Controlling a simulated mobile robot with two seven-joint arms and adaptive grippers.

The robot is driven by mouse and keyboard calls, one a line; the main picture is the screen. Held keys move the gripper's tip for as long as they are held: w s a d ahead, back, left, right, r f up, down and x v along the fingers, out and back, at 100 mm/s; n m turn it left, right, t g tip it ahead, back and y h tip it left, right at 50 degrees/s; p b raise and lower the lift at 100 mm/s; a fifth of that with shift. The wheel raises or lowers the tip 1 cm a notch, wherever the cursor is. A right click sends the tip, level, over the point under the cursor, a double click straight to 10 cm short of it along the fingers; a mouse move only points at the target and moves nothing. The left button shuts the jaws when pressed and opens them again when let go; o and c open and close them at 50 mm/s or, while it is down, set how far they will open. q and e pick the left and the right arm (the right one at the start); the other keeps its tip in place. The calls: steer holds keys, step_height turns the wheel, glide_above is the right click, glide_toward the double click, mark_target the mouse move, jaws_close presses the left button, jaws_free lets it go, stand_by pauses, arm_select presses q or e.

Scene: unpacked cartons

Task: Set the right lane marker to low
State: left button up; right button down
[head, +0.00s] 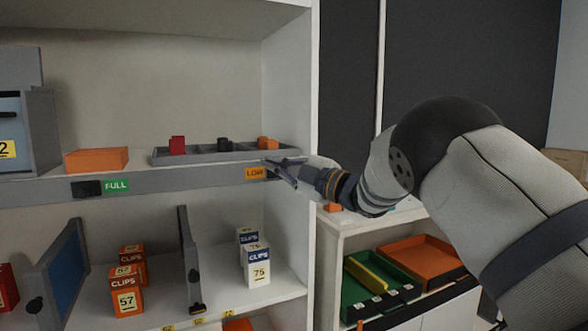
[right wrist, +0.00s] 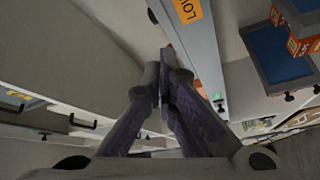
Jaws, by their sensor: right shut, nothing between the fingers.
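The right lane marker shows an orange LOW label (head: 255,173) on the grey front rail (head: 180,181) of the upper shelf. The label also shows at the top of the right wrist view (right wrist: 187,10). My right gripper (head: 272,168) is shut and empty, with its fingertips at the rail just right of the label. In the right wrist view its fingertips (right wrist: 167,58) lie close beside the rail; I cannot tell whether they touch it. The gripper hides the rail right of LOW. The left lane marker shows a green FULL label (head: 116,186) with a black cover (head: 87,188) to its left.
A grey tray (head: 205,156) with red, black and orange pieces stands on the shelf above the rail, near an orange block (head: 96,160). Clips boxes (head: 256,265) and upright dividers (head: 188,260) fill the lower shelf. A white side panel (head: 312,110) stands close to my right gripper.

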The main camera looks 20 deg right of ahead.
steer(key=v, duration=0.7)
steer(key=shift+w+d+f+p, duration=0.25)
steer(key=shift+d+f+p, duration=0.05)
steer(key=shift+d, duration=0.1)
